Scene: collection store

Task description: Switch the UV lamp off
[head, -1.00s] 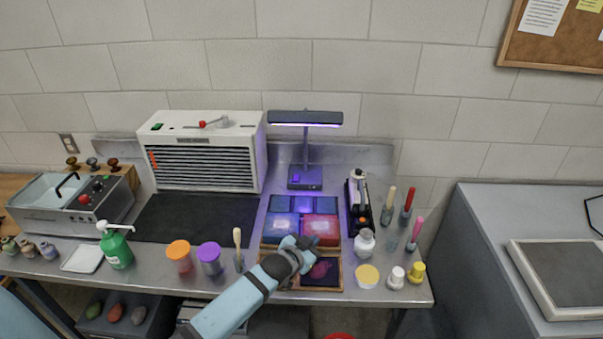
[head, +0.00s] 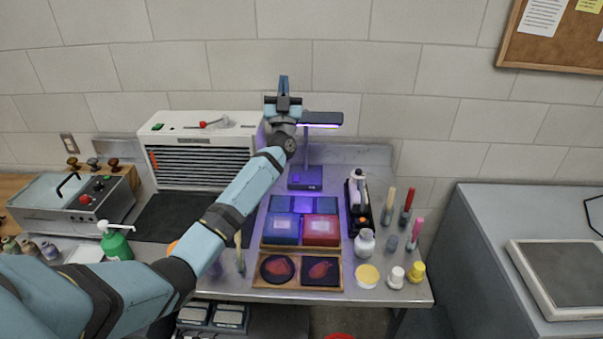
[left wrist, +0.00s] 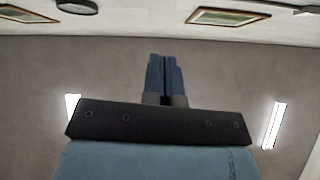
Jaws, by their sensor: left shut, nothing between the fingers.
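The UV lamp (head: 322,120) stands at the back of the steel bench, on a dark base (head: 304,178) with a thin post. Its head glows violet underneath, and a small purple-lit spot shows on the base. My left gripper (head: 283,82) is raised in front of the left end of the lamp head and hides that end; I cannot tell if they touch. Its fingers point up and are closed together with nothing between them. In the left wrist view the shut fingers (left wrist: 162,78) point toward the ceiling. My right gripper is not in view.
Blue and red boxes (head: 321,230) and a wooden tray (head: 261,284) sit in front of the lamp. A white slatted cabinet (head: 207,125) stands left of it. Bottles and brushes stand to the right, with a white bottle (head: 365,243) among them.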

